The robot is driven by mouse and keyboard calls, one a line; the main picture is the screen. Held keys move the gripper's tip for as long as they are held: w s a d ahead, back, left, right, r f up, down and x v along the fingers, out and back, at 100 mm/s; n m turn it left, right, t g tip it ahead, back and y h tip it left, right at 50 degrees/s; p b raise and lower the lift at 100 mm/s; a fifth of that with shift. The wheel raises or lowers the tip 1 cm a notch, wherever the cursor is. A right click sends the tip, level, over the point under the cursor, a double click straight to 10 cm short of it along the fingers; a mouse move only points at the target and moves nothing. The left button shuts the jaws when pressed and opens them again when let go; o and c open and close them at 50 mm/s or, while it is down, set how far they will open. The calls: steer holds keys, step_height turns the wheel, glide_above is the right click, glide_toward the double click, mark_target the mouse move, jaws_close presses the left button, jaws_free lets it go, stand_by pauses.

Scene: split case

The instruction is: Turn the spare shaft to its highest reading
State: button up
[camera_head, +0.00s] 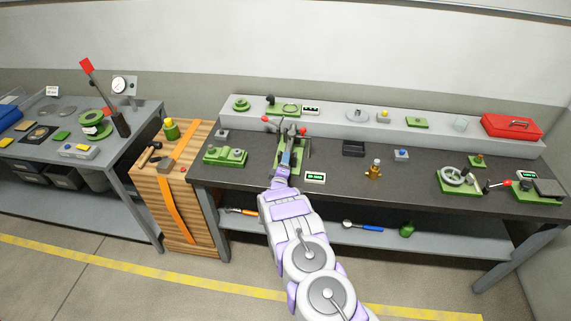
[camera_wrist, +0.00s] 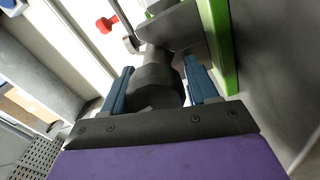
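A dark grey, thick round shaft end (camera_wrist: 156,82) lies between the two blue fingers of my gripper (camera_wrist: 158,86) in the wrist view. The fingers flank it closely; I cannot tell whether both press on it. Behind it are a grey plate and a red-tipped lever (camera_wrist: 107,23). In the head view my gripper (camera_head: 286,157) reaches over a green-based fixture (camera_head: 306,147) with red-tipped parts at its top, and my arm hides much of it. A small display (camera_head: 315,177) with green digits, too small to read, sits in front of the fixture on the right.
On the dark bench stand a green block fixture (camera_head: 225,156) to the left, and a black tray (camera_head: 353,148) and a brass part (camera_head: 374,169) to the right. A raised grey shelf (camera_head: 335,113) runs behind. A wooden crate (camera_head: 158,205) stands at the bench's left end.

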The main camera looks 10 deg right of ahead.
steer(key=shift+o, duration=1.3)
steer(key=shift+s, duration=0.1)
steer(key=shift+s, duration=0.4)
steer(key=p+v, duration=0.1)
steer(key=v, duration=1.5)
steer(key=shift+a, duration=0.45)
steer(key=shift+s+f, duration=0.1)
steer(key=shift+s, duration=0.05)
steer(key=shift+a, duration=0.1)
